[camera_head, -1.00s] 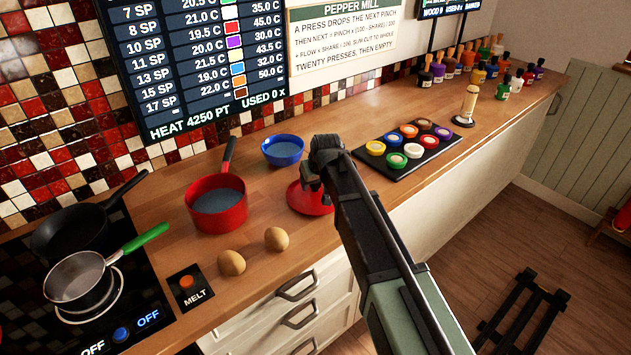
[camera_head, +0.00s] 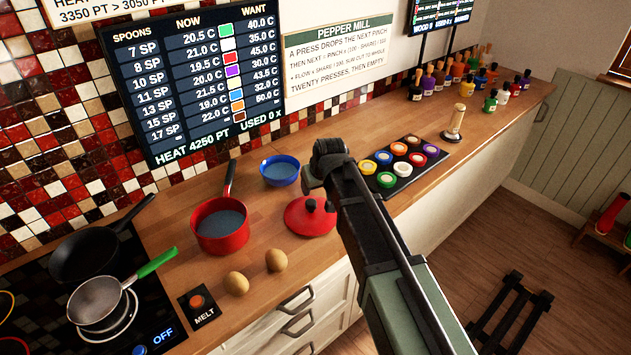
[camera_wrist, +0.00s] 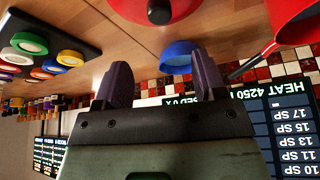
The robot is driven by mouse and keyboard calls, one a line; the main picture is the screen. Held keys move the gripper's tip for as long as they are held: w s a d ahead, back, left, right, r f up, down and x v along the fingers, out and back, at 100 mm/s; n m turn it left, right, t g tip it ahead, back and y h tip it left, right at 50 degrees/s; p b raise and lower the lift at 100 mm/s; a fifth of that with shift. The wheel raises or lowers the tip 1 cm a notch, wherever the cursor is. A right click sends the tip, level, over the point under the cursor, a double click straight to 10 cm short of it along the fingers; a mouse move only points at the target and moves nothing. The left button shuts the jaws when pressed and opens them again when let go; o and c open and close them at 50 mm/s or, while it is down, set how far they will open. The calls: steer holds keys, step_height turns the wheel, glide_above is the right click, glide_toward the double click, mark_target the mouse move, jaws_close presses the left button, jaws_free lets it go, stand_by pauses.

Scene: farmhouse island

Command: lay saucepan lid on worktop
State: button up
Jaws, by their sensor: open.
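The red saucepan lid (camera_head: 300,221) lies on the wooden worktop (camera_head: 262,207), its dark knob facing up, to the right of the red saucepan (camera_head: 220,240). The saucepan holds something bluish-grey and has no lid on it. My gripper (camera_head: 314,182) is over the worktop just behind the lid in the head view, apart from it. In the wrist view my gripper (camera_wrist: 161,80) shows two purple fingers spread with nothing between them. The lid (camera_wrist: 150,10) is cut off by that view's top edge, and the saucepan (camera_wrist: 290,22) shows at the top right.
A blue bowl (camera_head: 280,173) stands behind the lid. Two eggs (camera_head: 256,272) lie in front of the saucepan. A black tray (camera_head: 408,181) of coloured pots is to the right. The hob (camera_head: 60,318) with two pans is at left. Bare worktop shows around the lid.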

steer(key=s+d+f+m+g+h+b, duration=0.1)
steer(key=s+d+f+m+g+b, duration=0.1)
steer(key=s+d, duration=0.7)
steer(key=s+d+f+m+g+h+b, duration=0.1)
steer(key=s+d+f+m+g, duration=0.1)
steer(key=s+d, duration=0.7)
steer(key=shift+s+d+f+m+b, duration=0.45)
steer(key=shift+s+f, duration=0.2)
steer(key=shift+s, duration=1.9)
